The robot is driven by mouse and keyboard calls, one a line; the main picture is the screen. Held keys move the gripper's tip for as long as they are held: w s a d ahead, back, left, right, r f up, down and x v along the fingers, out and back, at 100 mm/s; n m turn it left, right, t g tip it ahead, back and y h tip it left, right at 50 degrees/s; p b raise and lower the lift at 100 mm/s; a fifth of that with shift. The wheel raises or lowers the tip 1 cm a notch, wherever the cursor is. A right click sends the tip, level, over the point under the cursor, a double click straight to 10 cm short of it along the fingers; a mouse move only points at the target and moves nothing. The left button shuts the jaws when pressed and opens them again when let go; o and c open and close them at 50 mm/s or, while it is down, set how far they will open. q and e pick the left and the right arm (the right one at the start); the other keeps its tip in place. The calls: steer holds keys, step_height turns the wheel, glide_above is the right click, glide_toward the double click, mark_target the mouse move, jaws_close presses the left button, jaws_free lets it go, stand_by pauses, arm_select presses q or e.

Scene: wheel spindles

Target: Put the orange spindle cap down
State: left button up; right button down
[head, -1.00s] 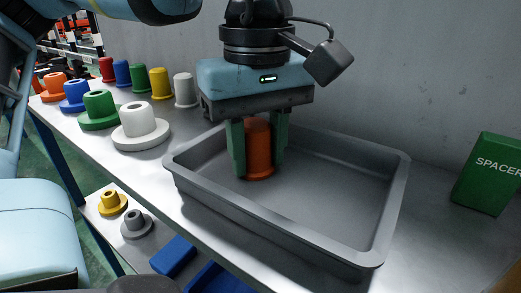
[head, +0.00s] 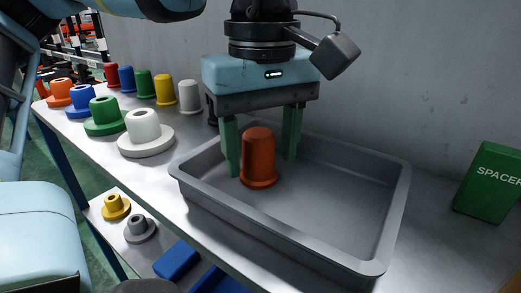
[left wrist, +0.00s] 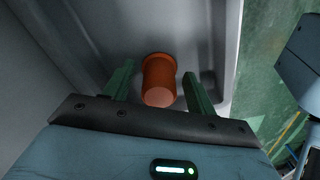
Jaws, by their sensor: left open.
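The orange spindle cap (head: 259,158) stands upright in the left part of the grey tray (head: 385,215), its flange on the tray floor. My left gripper (head: 260,165) is open above and around it, with one green finger on each side. Gaps show between the cap and both fingers. In the left wrist view the orange cap (left wrist: 159,80) lies between the spread fingers of my left gripper (left wrist: 157,88), apart from them. My right gripper is not seen in either view.
Flanged spindles, including a white one (head: 145,135) and a green one (head: 104,118), stand left of the tray. A row of caps, including a grey-white one (head: 190,97), stands along the wall. A green spacer box (head: 488,183) is at the right. The tray's right half is empty.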

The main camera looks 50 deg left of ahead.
mark_target(262, 136)
arm_select(q)
step_height(262, 136, up, 10)
steer(key=p, duration=0.2)
steer(key=shift+f+p, duration=0.2)
steer(key=shift+p, duration=0.2)
steer(key=shift+r, duration=0.5)
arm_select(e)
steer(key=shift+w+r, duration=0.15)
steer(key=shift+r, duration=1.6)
